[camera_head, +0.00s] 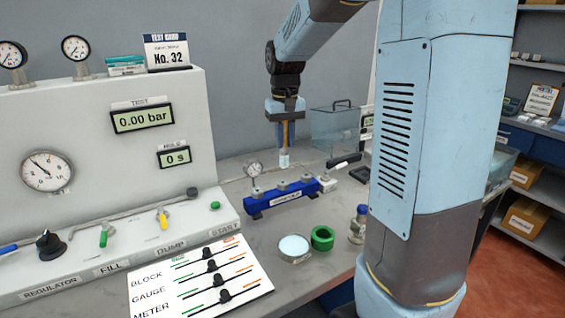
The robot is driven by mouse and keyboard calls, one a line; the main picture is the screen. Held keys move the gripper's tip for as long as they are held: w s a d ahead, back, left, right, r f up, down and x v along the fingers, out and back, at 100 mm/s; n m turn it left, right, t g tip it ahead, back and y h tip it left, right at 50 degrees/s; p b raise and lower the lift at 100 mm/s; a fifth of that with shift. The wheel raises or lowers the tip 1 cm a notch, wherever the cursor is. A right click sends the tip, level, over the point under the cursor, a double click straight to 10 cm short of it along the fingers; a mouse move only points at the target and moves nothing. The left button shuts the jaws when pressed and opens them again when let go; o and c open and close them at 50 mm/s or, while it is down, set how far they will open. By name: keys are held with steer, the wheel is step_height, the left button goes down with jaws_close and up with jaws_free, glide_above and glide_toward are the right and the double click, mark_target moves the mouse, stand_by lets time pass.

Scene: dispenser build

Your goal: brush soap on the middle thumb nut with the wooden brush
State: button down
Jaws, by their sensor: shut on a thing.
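My gripper (286,118) is shut on the wooden brush (285,134) and points straight down. The brush hangs upright, and its pale bristle end (284,160) is lowest. The blue block (290,198) lies on the bench below, with three thumb nuts in a row along its top. The middle thumb nut (281,186) is below the bristles in the picture, with a small gap between them. Whether the brush is exactly over it in depth, I cannot tell. A round dish with pale blue liquid (294,246) stands in front of the block.
A small dial gauge (254,170) stands at the block's left end. A green ring-shaped cup (322,238) and a small bottle (358,222) stand right of the dish. A clear box (334,128) is behind. The test panel (100,150) fills the left.

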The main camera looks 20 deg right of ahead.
mark_target(282, 155)
steer(key=shift+f, duration=0.1)
stand_by(0.3)
steer(key=shift+w+f, duration=0.25)
steer(key=shift+f, duration=0.95)
steer(key=shift+w+f, duration=0.2)
steer(key=shift+f, duration=0.95)
steer(key=shift+f, duration=0.55)
steer(key=shift+w+a+r, duration=0.1)
steer(key=shift+w+a, duration=0.05)
steer(key=shift+w, duration=0.15)
steer(key=shift+s, duration=0.2)
steer(key=shift+s, duration=0.45)
steer(key=shift+w, duration=0.15)
steer(key=shift+w, duration=0.45)
